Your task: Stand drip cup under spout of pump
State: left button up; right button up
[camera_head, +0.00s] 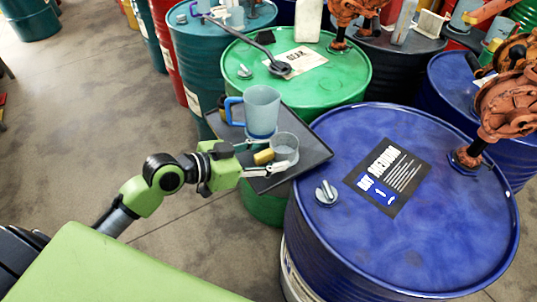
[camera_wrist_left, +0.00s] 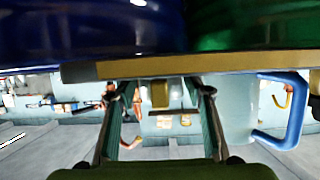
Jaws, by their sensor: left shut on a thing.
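The drip cup (camera_head: 285,148), a small clear grey cup, stands upright over the dark tray beside the green drum. A yellow block (camera_head: 264,157) shows on its near side. My left gripper (camera_head: 271,155) reaches in from the left, its fingers on either side of the yellow block, shut on the drip cup. The wrist view also shows the yellow block (camera_wrist_left: 160,95) between the two fingers (camera_wrist_left: 163,100). A rusty orange pump (camera_head: 500,112) stands on the blue drum at the right; I cannot make out its spout clearly. My right gripper is not in view.
A jug with a blue handle (camera_head: 261,108) stands just behind the cup on the dark tray (camera_head: 291,181). The blue drum (camera_head: 420,255) has a bung cap (camera_head: 326,193) and a dark label (camera_head: 388,177); much of its top is clear. The green drum (camera_head: 335,85) is behind.

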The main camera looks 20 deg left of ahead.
pick_arm(q)
jog(key=shift+f, duration=0.1)
jog(key=o, duration=1.5)
jog(key=shift+r, duration=0.2)
jog(key=shift+s+a, duration=0.2)
jog(key=shift+b+v, duration=0.9)
jog(key=shift+v, duration=4.8)
jog(key=shift+r, duration=0.1)
